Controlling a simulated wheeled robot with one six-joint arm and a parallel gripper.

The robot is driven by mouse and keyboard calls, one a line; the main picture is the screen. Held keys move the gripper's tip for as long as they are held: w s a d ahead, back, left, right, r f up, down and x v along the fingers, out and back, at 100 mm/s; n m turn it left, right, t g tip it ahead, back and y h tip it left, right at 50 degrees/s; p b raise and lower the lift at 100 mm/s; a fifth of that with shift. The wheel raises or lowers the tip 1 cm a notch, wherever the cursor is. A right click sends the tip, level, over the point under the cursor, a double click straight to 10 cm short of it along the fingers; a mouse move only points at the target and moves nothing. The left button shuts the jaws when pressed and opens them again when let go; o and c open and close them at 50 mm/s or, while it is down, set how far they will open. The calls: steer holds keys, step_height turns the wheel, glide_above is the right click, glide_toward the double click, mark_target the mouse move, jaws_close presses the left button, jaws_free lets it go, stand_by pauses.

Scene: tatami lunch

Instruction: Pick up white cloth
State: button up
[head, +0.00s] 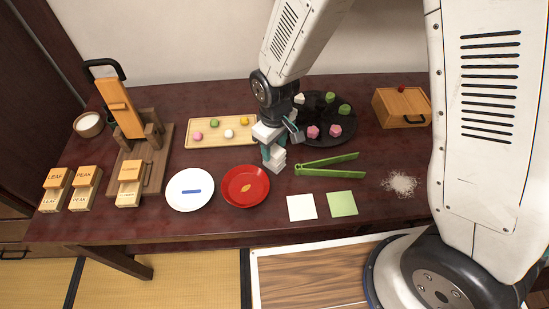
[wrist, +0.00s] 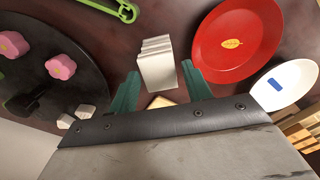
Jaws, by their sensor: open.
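A white layered block that looks like a folded cloth (head: 275,164) stands on the dark red table, between the wooden tray and the green tongs. It also shows in the wrist view as the ridged white cloth (wrist: 157,60). My gripper (wrist: 160,72) is open, with one teal finger on each side of the cloth's near end. I cannot tell whether either finger touches it. In the head view my gripper and wrist cover part of the cloth. A flat white square (head: 301,207) lies separately near the table's front edge.
A red plate (head: 236,197) and white plate (head: 177,200) lie left of the flat white square. Green tongs (head: 332,173) lie right of the cloth. A black round tray (head: 327,137) with sweets is behind; a wooden tray (head: 205,142) is at left. A green square (head: 342,203) lies in front.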

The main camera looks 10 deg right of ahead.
mark_target(274, 150)
step_height(274, 150, down, 4)
steer(key=shift+w+f, duration=0.1)
steer(key=shift+f, duration=0.05)
steer(key=c, duration=0.8)
